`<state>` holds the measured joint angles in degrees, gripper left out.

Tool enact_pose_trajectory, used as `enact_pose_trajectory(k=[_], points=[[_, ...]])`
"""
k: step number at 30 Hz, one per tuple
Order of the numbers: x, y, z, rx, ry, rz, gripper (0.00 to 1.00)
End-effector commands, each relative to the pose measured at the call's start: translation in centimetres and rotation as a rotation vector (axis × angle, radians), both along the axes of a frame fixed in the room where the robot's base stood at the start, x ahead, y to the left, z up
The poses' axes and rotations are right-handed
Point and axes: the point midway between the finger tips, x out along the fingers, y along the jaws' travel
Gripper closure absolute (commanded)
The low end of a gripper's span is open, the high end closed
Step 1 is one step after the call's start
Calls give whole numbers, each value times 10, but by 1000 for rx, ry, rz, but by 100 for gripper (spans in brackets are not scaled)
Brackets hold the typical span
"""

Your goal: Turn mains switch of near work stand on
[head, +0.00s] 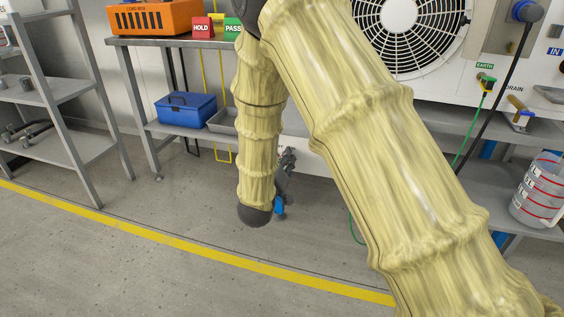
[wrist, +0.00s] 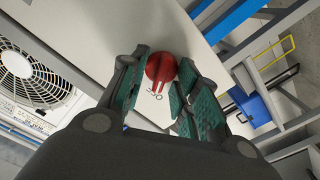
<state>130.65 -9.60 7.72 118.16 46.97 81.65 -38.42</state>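The mains switch (wrist: 161,68) is a red round knob with a raised grip on a pale panel, seen in the wrist view. Dark lettering that appears to read OFF is printed beside the knob. My gripper (wrist: 162,72) is open, with one green-padded finger on each side of the knob. I cannot tell whether the fingers touch it. In the head view my arm covers the middle and the switch does not show. Only a small dark part of my gripper (head: 287,160) shows beside the arm there.
A blue toolbox (head: 186,108) sits on the lower shelf of a bench at the left. An orange unit (head: 155,17), a red HOLD sign (head: 201,27) and a green PASS sign (head: 233,29) stand on top. A fan (head: 411,32) is at upper right. The floor in front is clear.

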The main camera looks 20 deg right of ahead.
Motion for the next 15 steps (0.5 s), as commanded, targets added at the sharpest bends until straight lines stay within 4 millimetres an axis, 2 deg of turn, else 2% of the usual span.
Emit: enact_pose_trajectory(k=[4,9,15], points=[[0,0,0,0,0,0,71],[0,0,0,1,-1,0,100],[0,0,0,2,-1,0,100]])
